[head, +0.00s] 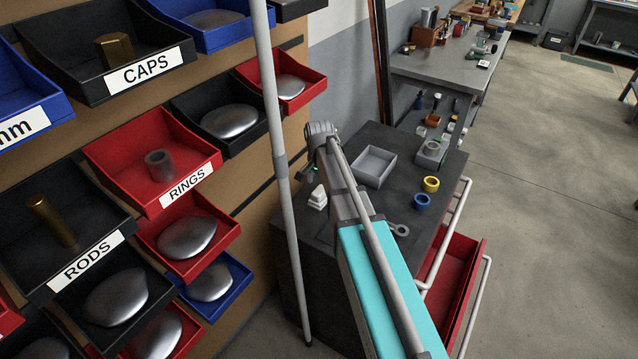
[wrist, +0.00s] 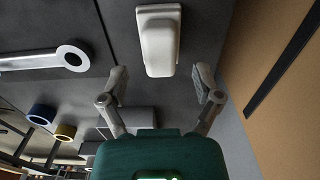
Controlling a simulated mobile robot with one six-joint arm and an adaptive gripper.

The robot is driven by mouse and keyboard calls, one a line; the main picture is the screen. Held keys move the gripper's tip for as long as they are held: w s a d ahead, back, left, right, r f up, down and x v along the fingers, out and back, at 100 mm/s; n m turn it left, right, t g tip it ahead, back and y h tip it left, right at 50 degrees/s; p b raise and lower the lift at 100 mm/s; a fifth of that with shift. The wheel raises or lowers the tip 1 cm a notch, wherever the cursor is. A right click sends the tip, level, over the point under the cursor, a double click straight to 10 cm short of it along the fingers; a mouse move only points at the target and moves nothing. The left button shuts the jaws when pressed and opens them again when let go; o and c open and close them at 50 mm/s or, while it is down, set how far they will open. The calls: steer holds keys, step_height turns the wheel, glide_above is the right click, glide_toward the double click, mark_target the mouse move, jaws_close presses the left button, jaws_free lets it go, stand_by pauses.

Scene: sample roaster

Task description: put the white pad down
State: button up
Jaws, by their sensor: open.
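The white pad (head: 318,198) stands on the dark top of the red-drawered cabinet (head: 294,237), near its left edge and beside the grey post. In the wrist view the white pad (wrist: 160,42) shows as a rounded white block on a wider white base. My gripper (wrist: 160,80) is open, its two fingers spread apart with nothing between them. The pad lies just beyond the fingertips, roughly centred between them, and no finger appears to touch it. In the head view my arm hides much of the gripper.
A grey tray (head: 373,167), a yellow ring (head: 431,184), a blue ring (head: 422,201) and a grey ring-ended tool (wrist: 60,59) are on the cabinet top. A grey post (head: 283,190) and a rack of labelled bins (head: 165,165) stand left. A red drawer (head: 452,300) is open.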

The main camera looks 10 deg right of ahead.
mark_target(319, 190)
steer(key=shift+r+p, duration=1.8)
steer(key=shift+r, duration=0.35)
steer(key=s+n, duration=0.9)
steer(key=s, duration=1.1)
steer(key=shift+s+a+r, duration=0.1)
step_height(319, 190, up, 6)
steer(key=p, duration=0.6)
